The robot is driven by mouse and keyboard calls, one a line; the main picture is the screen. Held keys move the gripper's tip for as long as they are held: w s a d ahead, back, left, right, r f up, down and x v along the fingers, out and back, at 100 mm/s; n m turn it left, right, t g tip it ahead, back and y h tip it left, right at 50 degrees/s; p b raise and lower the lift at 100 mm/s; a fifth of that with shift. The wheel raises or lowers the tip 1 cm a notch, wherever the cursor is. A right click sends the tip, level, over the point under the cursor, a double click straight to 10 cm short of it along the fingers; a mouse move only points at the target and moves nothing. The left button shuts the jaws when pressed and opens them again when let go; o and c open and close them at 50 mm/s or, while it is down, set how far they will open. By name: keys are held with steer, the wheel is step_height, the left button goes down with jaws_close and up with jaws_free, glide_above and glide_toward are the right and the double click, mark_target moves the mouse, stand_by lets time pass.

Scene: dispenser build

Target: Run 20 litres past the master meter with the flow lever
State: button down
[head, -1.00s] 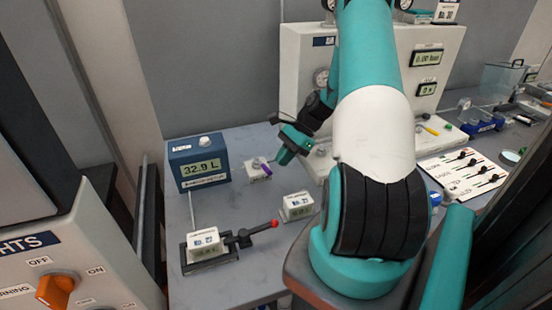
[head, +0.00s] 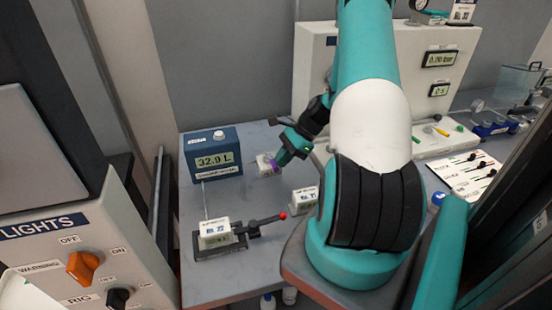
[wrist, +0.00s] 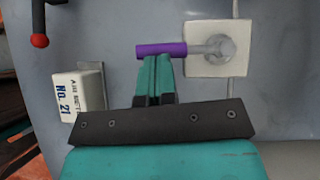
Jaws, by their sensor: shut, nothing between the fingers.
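The master meter (head: 212,157) is a blue box at the back left of the bench; its display reads about 32 L, with the last digit hard to tell. The flow lever (head: 272,165) has a purple handle on a pale square base (head: 264,169), right of the meter. In the wrist view the purple handle (wrist: 162,50) points left from a grey pivot (wrist: 214,47). My gripper (head: 277,161) is shut and empty. Its fingertips (wrist: 155,60) are right at the handle's side; I cannot tell whether they touch it.
A white block (head: 215,229) sits on a dark frame with a red-knobbed rod (head: 268,222). Another white block (head: 304,196), marked No. 21 in the wrist view (wrist: 78,96), stands nearby. A tall panel with gauges (head: 445,85) stands behind my arm. A switch cabinet (head: 60,265) is at front left.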

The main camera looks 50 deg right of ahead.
steer(key=shift+a+r, duration=0.1)
steer(key=shift+a, duration=0.25)
steer(key=shift+f, duration=0.2)
steer(key=shift+a, duration=0.15)
steer(key=shift+s+d+r+p, duration=0.1)
steer(key=shift+d+p, duration=0.1)
steer(key=shift+p, duration=0.2)
steer(key=s+d+f+b+v, duration=0.1)
steer(key=v, duration=1.2)
steer(key=shift+s+d+f+b, duration=0.25)
steer(key=shift+d+f+b, duration=0.05)
steer(key=shift+b, duration=0.05)
